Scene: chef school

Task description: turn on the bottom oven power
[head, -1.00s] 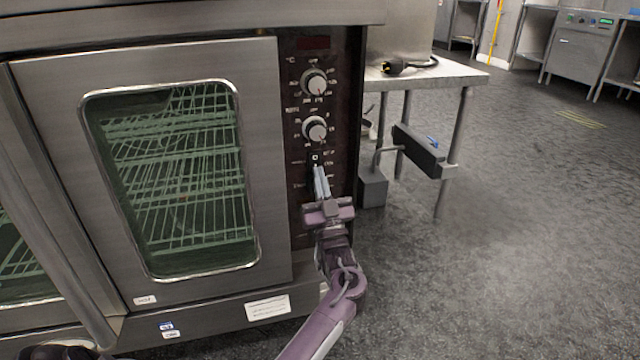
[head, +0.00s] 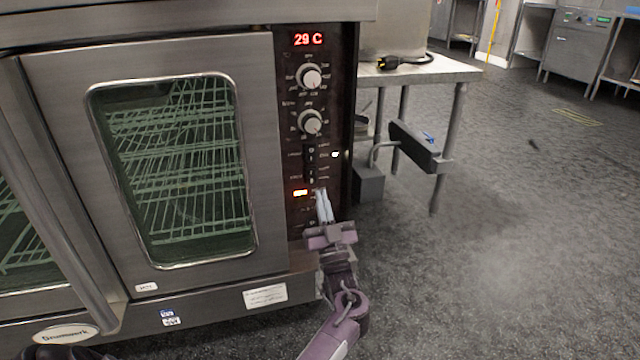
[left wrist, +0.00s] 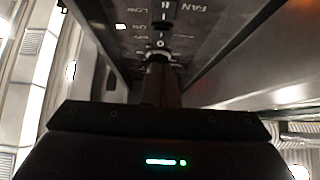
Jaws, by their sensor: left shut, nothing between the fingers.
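The oven (head: 150,60) fills the left of the head view, with a dark control panel (head: 338,100) on its right side. The display (head: 309,40) at the panel top is lit red and reads 29 C. Rocker switches (head: 311,155) sit below the two knobs. My left gripper (head: 322,205) is shut and empty, its tips at the lower panel just below the switches; contact is unclear. The left wrist view shows the panel close up, with a switch (left wrist: 161,45) above the fingers. My right gripper is not in view.
Two round knobs (head: 310,76) sit above the switches. A metal table (head: 430,72) with a black plug and cord (head: 400,62) stands to the right of the oven. The grey floor (head: 530,240) at right is open.

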